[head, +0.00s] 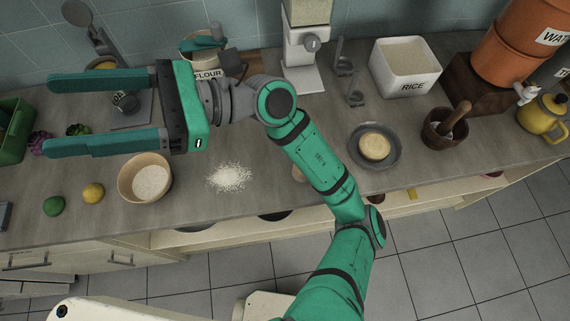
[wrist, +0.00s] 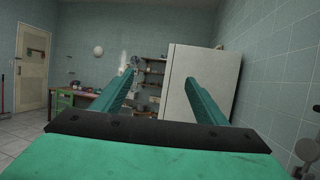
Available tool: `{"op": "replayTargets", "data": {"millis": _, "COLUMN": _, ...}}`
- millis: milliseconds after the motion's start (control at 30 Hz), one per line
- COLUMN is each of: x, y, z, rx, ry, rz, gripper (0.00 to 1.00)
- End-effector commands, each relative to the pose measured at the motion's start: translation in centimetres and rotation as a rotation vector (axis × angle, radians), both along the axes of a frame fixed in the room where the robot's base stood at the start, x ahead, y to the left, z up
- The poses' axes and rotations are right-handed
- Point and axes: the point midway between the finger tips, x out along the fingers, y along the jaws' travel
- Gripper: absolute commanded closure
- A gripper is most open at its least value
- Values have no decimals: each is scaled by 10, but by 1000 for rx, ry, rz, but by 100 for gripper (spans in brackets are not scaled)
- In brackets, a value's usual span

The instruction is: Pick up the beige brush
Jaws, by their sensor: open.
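I cannot pick out a beige brush for certain in either view. A small beige thing (head: 298,173) shows beside my arm on the counter in the head view, mostly hidden by the arm, and I cannot tell what it is. My gripper (head: 50,114) is open and empty, raised over the left part of the counter with its fingers pointing left. In the wrist view, its two green fingers (wrist: 160,78) stand wide apart with nothing between them, facing across the room.
On the counter (head: 300,220) are a bowl (head: 150,182), a lemon (head: 93,193), a lime (head: 54,206), spilled white grains (head: 229,178), a grey plate (head: 360,157) with a round beige item, a mortar (head: 445,129), a rice bin (head: 404,70) and a yellow kettle (head: 545,118). The front middle is fairly clear.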

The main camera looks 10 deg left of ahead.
Motion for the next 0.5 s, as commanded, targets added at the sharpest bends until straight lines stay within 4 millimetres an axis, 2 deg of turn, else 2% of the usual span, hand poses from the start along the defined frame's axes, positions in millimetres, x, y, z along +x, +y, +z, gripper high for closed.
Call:
{"op": "replayTargets", "data": {"millis": 133, "x": 0, "y": 13, "z": -36, "rx": -165, "ry": -188, "rz": -31, "gripper": 33}}
{"op": "replayTargets", "data": {"millis": 267, "x": 7, "y": 16, "z": -73, "rx": -309, "ry": -340, "rz": -50, "gripper": 33}}
{"op": "replayTargets", "data": {"millis": 367, "x": 16, "y": 11, "z": -103, "rx": -424, "ry": -453, "rz": -61, "gripper": 33}}
{"op": "replayTargets", "data": {"millis": 500, "x": 34, "y": -5, "z": -147, "rx": -595, "ry": -601, "rz": -64, "gripper": 33}}
